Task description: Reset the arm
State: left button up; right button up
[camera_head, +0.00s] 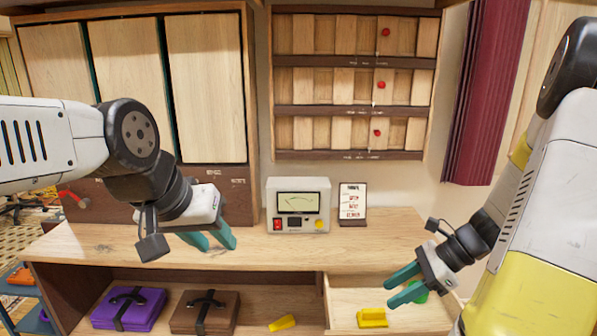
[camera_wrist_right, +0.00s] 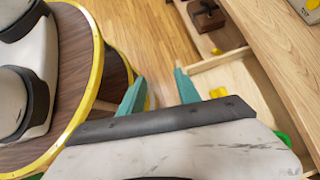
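My left gripper (camera_head: 213,240) has teal fingers and hangs over the left part of the wooden bench top. Its fingers stand a little apart and I see nothing held between them. My right gripper (camera_head: 395,288) is in front of the bench, over the pulled-out drawer at the right. In the right wrist view its teal fingers (camera_wrist_right: 160,90) are clearly apart with the floor and drawer edge beyond, and it holds nothing that I can see. A green object (camera_head: 418,292) shows just behind the right fingers, partly hidden.
A meter box (camera_head: 298,205) and a small sign (camera_head: 352,203) stand on the bench (camera_head: 340,245). The open drawer (camera_head: 345,293) holds a yellow object (camera_head: 372,317). A purple case (camera_head: 128,308), a brown case (camera_head: 205,312) and another yellow piece (camera_head: 282,323) lie on the lower shelf.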

jog(key=s+a+r+n+t+h, duration=0.2)
jog(key=s+a+r+n+h, duration=0.1)
jog(key=r+n, duration=0.6)
jog(key=s+a+r+n+t+h, duration=0.3)
jog(key=s+a+r+n, duration=0.1)
jog(key=r+n, duration=0.6)
jog(key=shift+s+a+r+n, duration=0.2)
jog(key=shift+s+a+n, duration=0.25)
jog(key=shift+n, duration=0.15)
